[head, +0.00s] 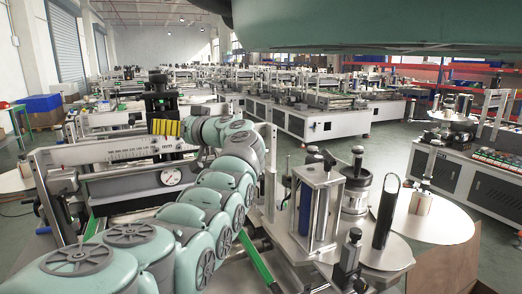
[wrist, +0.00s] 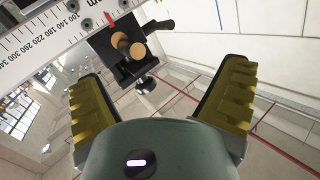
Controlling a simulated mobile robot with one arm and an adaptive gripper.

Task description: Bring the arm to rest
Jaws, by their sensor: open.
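My gripper (wrist: 164,78) shows in the wrist view with its two yellow-padded fingers wide apart and nothing held between them. In the head view, my teal arm reaches from the bottom left up to the middle, and the yellow pads of my gripper (head: 166,127) show at its end.
A ruler bar (head: 130,150) and a round dial gauge (head: 171,175) stand close beside my arm. To the right are a blue cylinder (head: 305,210), a glass-and-metal jar (head: 356,190) and a black tube (head: 386,212). Rows of labelling machines (head: 310,118) fill the back. Open floor (head: 385,150) lies between rows.

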